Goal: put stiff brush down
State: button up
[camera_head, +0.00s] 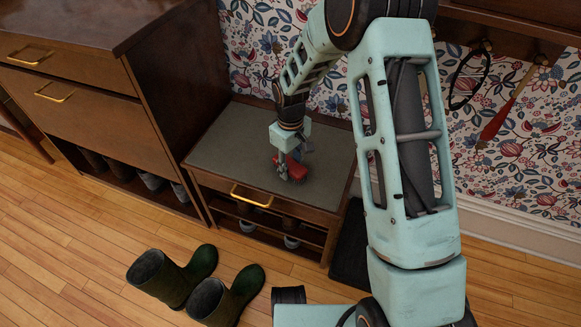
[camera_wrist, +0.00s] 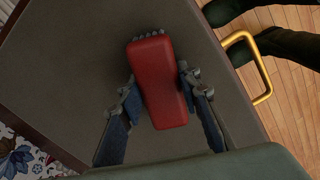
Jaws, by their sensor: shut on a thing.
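The stiff brush (camera_wrist: 160,85) has a red block-shaped back, with a row of grey bristle tufts showing at its far end in the wrist view. In the head view the red brush (camera_head: 297,169) is at the grey top of the low bench (camera_head: 230,150). My gripper (camera_wrist: 156,92) is shut on the brush, one finger on each long side. In the head view my gripper (camera_head: 288,165) reaches down over the bench top. The brush is on or just above the surface; I cannot tell which. Its underside is hidden.
The bench top around the brush is clear. The bench has a drawer with a brass handle (camera_head: 251,196) and shoes below. A tall wooden cabinet (camera_head: 90,90) stands at left. Green boots (camera_head: 172,277) stand on the floor in front. Items hang from wall hooks at right, including a red-ended tool (camera_head: 494,122).

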aim_at(290, 164)
jog(key=shift+r, duration=0.1)
jog(key=o, duration=1)
jog(key=shift+f, duration=0.2)
notch_tip(290, 164, up, 12)
jog(key=p, duration=0.3)
jog(key=shift+r+p, duration=0.2)
jog(key=shift+p, duration=0.1)
